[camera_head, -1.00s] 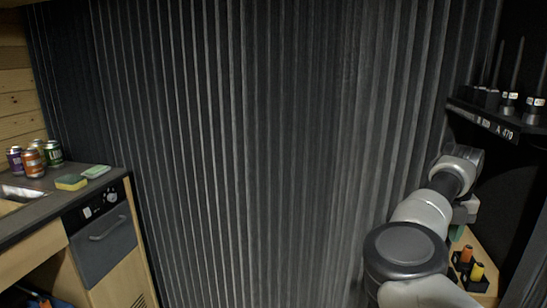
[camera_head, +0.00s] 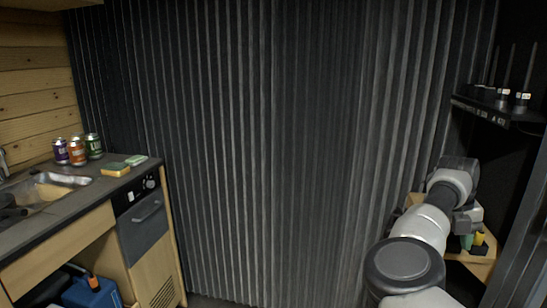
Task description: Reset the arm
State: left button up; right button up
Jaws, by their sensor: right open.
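My right arm reaches in from the bottom right, bent away from me toward the wooden shelf at the right. Its gripper (camera_head: 468,222) is at the far end of the arm, small and partly hidden by my own wrist. It is open and sits just above a green item (camera_head: 466,241) and a yellow item (camera_head: 479,238) on the wooden shelf (camera_head: 470,258). I cannot tell whether it touches the green item. My left arm and gripper are not in view.
A dark shelf with upright antennas (camera_head: 497,105) is above the right arm. At the left are a counter with a sink (camera_head: 62,181), several cans (camera_head: 76,151) and a sponge (camera_head: 115,169); a blue container (camera_head: 92,293) is below.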

jog(key=w+d+f+n+t+h+p, duration=0.15)
jog(key=d+f+n+h+p, duration=0.25)
jog(key=d+f+n+h, duration=0.8)
jog(key=w+a+f+n+t+h+p, duration=0.1)
jog(key=a+f+n+t+h, duration=0.1)
jog(key=a+f+n+t, duration=0.65)
jog(key=s+a+f+n+t+y+p, duration=0.1)
jog(key=s+a+f+n+y, duration=0.55)
jog(key=f, duration=0.45)
jog(key=s+a+f+n+t+y+p, duration=0.1)
jog(key=s+a+f+n+t+y, duration=0.1)
jog(key=s+a+f+n+y, duration=0.7)
jog(key=s+a+f+n+g+p, duration=0.1)
jog(key=s+a+f+g, duration=0.15)
jog(key=s+f, duration=0.6)
jog(key=s+a+f+n+g, duration=0.1)
jog(key=s+f+g, duration=0.35)
jog(key=s, duration=0.75)
pick_arm(q)
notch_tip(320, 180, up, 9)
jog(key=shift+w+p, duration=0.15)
jog(key=shift+p, duration=0.25)
pick_arm(e)
jog(key=s+f+n+g, duration=0.1)
jog(key=s+f+g, duration=0.1)
jog(key=s, duration=0.7)
jog(key=s+a+f+n+g, duration=0.1)
jog(key=s+n+g, duration=0.1)
jog(key=s, duration=0.8)
jog(key=shift+f, duration=0.4)
